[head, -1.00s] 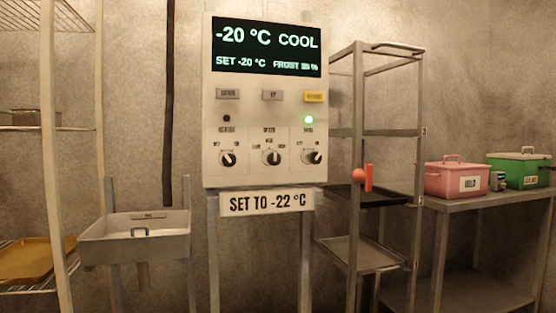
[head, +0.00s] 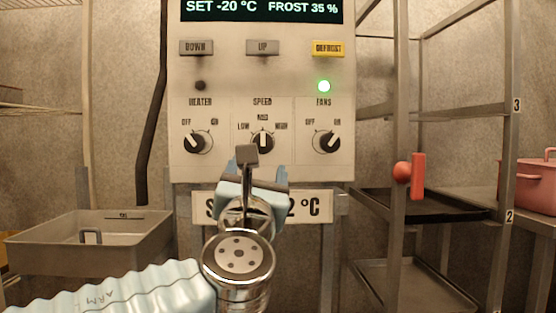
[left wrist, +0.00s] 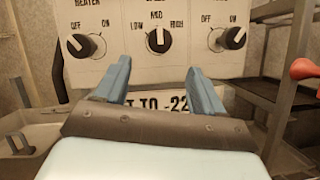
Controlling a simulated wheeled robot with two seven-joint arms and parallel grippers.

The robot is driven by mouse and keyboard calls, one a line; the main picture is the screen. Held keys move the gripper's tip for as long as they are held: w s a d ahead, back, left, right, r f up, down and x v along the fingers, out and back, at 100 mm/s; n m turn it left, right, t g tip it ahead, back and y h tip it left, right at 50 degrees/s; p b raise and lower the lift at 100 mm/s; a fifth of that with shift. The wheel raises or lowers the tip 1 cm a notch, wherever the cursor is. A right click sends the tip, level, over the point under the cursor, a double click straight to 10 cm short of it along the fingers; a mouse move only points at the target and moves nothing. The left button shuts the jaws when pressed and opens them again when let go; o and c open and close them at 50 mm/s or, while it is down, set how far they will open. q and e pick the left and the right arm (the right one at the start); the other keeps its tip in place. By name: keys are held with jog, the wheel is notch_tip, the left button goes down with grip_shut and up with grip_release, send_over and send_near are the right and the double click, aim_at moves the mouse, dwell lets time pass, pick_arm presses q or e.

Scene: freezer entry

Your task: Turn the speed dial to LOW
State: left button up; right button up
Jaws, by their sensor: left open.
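The speed dial (head: 262,142) is a black round knob with a white pointer on the white control panel (head: 228,88). Its pointer is straight up at MID, with LOW at its left and HIGH at its right. In the left wrist view the speed dial (left wrist: 159,40) stands beyond and between my fingers. My left gripper (head: 252,182) is open and empty, just below the dial in the head view and apart from it. It also shows in the left wrist view (left wrist: 158,82), with blue fingers spread. My right gripper is not in view.
The heater dial (head: 197,142) is left of the speed dial, pointing to OFF. The fans dial (head: 327,142) is at the right, pointing to ON. A label plate (head: 318,206) hangs below the panel. A grey tray (head: 60,252) stands left, a rack with a red handle (head: 416,176) right.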

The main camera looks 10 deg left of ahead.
aim_at(262, 146)
pick_arm(q)
jog(key=p+x, duration=0.2)
jog(key=x, duration=1.1)
jog(key=shift+w+p, duration=0.3)
jog(key=shift+p, duration=0.05)
jog(key=shift+a, duration=0.1)
jog(key=c, duration=1)
